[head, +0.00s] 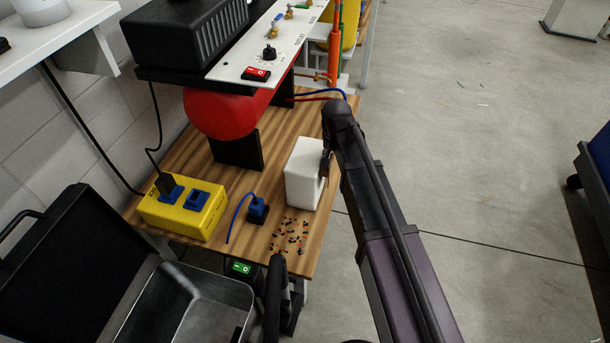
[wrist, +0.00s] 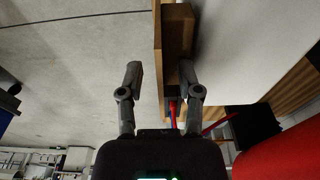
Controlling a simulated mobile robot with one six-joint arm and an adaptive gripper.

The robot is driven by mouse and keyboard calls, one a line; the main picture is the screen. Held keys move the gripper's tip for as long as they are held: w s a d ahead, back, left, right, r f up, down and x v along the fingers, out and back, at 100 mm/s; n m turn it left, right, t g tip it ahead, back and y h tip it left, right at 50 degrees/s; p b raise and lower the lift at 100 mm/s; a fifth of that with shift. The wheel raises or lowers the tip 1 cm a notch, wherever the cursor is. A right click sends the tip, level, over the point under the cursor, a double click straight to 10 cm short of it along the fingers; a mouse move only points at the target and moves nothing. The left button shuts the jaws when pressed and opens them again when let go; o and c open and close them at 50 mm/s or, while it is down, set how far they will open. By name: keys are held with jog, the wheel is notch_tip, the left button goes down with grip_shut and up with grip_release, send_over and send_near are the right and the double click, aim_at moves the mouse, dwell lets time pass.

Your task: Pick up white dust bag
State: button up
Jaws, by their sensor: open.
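The white dust bag (head: 303,174) stands as a white block on the wooden table (head: 190,150), near its right edge. My gripper (head: 326,164) is at the bag's right side in the head view, mostly hidden by my arm. In the wrist view, my gripper (wrist: 159,72) is open, with nothing held between its fingers. The wooden table edge (wrist: 161,50) shows between and beyond them. A large pale surface, apparently the bag (wrist: 235,45), lies right of the right finger. I cannot tell whether that finger touches it.
A red tank (head: 225,112) stands behind the bag. A yellow socket box (head: 185,207), a blue plug (head: 258,209) and scattered small parts (head: 290,236) lie left and in front of it. An open metal case (head: 190,305) is below. Clear floor (head: 460,150) lies right.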

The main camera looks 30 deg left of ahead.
grip_shut()
jog(key=shift+r, duration=0.15)
dwell(0.5)
notch_tip(320, 180, up, 4)
jog(key=p, duration=0.4)
jog(key=shift+f, duration=0.2)
jog(key=s+d, duration=0.3)
jog(key=d, duration=0.4)
jog(key=s+d+r+p, duration=0.1)
jog(key=s+d, duration=0.2)
jog(key=d, duration=0.4)
jog(key=shift+s+d+r+p, duration=0.25)
jog(key=shift+s+r+p, duration=0.05)
jog(key=shift+s, duration=0.1)
